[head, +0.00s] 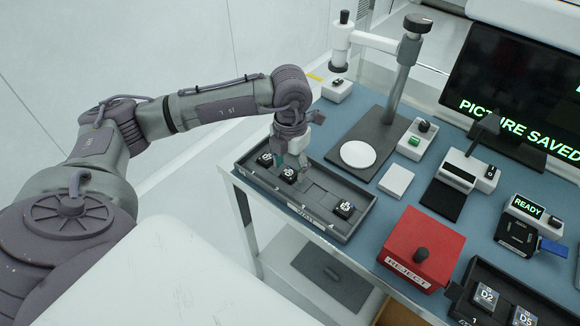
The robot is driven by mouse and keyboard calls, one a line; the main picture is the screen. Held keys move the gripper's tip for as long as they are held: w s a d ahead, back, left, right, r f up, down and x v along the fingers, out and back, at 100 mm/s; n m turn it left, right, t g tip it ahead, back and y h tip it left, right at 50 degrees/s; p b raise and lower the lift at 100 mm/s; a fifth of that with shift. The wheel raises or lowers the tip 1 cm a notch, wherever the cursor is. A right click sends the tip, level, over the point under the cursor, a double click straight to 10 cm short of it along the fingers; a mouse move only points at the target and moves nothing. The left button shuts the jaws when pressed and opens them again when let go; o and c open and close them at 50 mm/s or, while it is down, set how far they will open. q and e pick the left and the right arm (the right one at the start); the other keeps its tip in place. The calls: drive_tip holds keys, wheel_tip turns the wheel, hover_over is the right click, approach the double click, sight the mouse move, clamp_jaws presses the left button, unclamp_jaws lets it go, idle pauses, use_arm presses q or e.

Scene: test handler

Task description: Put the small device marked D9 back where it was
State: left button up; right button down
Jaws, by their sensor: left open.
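A dark grey tray (357,228) lies at the left edge of the blue table. Three small black devices with white marks sit in it: one at the left end (265,159), one beside it (288,174) and one toward the right end (345,209). Their marks are too small to read, so I cannot tell which is D9. My left gripper (291,157) is open and points down over the left part of the tray, close to the two left devices. I cannot tell whether it touches either. My right gripper is not in view.
A microscope stand (403,75) with a white disc (357,154) stands behind the tray. A red REJECT box (420,246), a READY unit (517,232) and a second tray (465,309) holding devices D2 and D5 are at right. The screen (520,85) reads PICTURE SAVED.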

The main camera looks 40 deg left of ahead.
sight(290, 173)
use_arm(q)
wheel_tip(290, 173, up, 11)
drive_tip(key=b, duration=0.2)
drive_tip(key=shift+s, duration=0.1)
idle(0.5)
